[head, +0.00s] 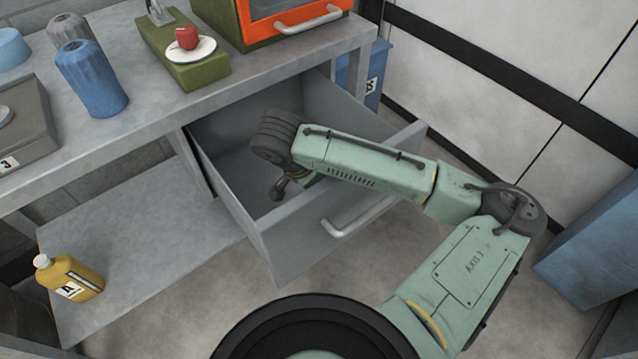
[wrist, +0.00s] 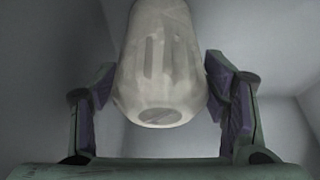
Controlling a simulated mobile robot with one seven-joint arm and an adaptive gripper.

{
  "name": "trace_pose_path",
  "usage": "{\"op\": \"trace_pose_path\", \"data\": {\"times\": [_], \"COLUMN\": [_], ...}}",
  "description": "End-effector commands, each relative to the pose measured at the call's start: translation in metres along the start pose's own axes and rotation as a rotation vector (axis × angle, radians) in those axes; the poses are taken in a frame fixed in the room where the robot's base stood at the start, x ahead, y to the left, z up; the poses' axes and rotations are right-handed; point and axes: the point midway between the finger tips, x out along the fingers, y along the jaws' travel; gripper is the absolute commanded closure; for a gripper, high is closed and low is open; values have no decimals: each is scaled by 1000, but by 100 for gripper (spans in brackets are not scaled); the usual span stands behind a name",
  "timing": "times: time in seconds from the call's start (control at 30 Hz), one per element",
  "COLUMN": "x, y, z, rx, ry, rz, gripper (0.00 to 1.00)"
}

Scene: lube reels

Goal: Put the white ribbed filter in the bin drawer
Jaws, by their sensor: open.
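The white filter (wrist: 160,60) fills the upper middle of the wrist view, pale with faint facets and a rounded, slotted end toward me. My gripper (wrist: 158,88) is open, with one purple-padded finger on each side of the filter. A gap shows at the left finger; I cannot tell whether the right pad touches. Grey walls like the drawer's surround it. In the head view the bin drawer (head: 285,250) is pulled out under the bench, and my wrist reaches down into it. The filter is hidden there behind my arm.
The grey bench (head: 130,130) holds a blue ribbed bottle (head: 92,78), a grey one (head: 70,32), a green scale (head: 170,50) with a red object (head: 187,38), and an orange cabinet (head: 290,25). A yellow bottle (head: 72,278) stands on the lower shelf. A blue bin (head: 368,75) is behind the drawer.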

Motion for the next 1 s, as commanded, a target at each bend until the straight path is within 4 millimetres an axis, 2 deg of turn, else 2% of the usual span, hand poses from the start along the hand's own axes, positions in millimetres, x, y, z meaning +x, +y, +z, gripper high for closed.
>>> {"op": "trace_pose_path", "data": {"times": [0.17, 0.4, 0.6, 0.77, 1.0], "x": [-20, -74, -107, -120, -122], "y": [-1, -1, -1, -1, 0], "z": [0, -3, -2, -1, 0], "rx": [-1, -3, -1, 0, 0], "ry": [0, 7, 5, 3, 1], "rz": [-3, -2, -1, -1, 0], "gripper": [32, 32, 32, 32, 32]}}
